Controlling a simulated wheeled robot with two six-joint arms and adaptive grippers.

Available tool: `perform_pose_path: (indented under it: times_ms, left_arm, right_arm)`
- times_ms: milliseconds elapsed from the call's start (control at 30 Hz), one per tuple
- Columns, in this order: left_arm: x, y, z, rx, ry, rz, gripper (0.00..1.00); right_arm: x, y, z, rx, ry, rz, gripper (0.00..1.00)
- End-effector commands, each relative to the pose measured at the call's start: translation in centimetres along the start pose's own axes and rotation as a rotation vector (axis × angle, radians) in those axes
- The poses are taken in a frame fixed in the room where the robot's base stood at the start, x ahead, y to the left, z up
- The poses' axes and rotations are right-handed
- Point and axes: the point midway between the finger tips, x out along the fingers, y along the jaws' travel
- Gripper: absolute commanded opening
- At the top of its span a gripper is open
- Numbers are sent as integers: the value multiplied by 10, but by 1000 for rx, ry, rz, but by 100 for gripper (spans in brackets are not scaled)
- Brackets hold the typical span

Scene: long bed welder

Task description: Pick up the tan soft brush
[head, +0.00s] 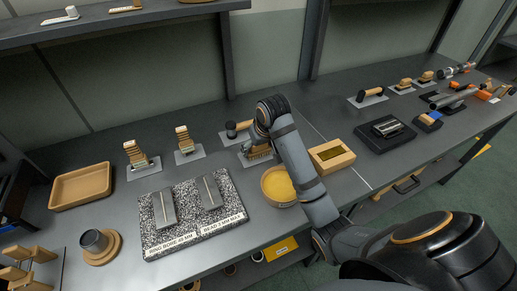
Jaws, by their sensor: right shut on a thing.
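My right arm reaches in from the lower right and bends down at the wrist. My right gripper (262,140), mostly hidden by its own wrist, is shut on a small tan brush (257,154). The brush is low over a grey pad on the bench, and I cannot tell whether it touches the pad. Part of the brush is covered by my arm. My left gripper is not in view.
A yellow-filled round bowl (279,185) and a tan box (331,156) stand close to my right forearm. A dark-handled tool (236,128) lies just behind the brush. A speckled plate (190,215), wooden-handled brushes (137,154) and a tan tray (80,186) are farther left.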

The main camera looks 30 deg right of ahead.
Motion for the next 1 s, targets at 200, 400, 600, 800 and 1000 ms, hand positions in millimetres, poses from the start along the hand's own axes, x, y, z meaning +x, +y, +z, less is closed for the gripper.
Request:
perform_pose_path:
  times_ms: [200, 400, 600, 800, 1000]
  left_arm:
    - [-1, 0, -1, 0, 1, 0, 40]
    - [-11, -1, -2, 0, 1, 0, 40]
    - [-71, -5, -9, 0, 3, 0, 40]
    - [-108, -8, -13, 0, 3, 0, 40]
    - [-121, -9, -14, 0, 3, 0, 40]
  right_arm:
    - [-6, 0, -4, 0, 3, 0, 40]
    - [-41, 0, -13, 0, 5, 0, 40]
    - [-106, -4, 2, -1, -1, 2, 40]
    - [-146, -10, 42, -2, -3, 1, 40]
    - [-168, -13, 70, -1, -1, 1, 40]
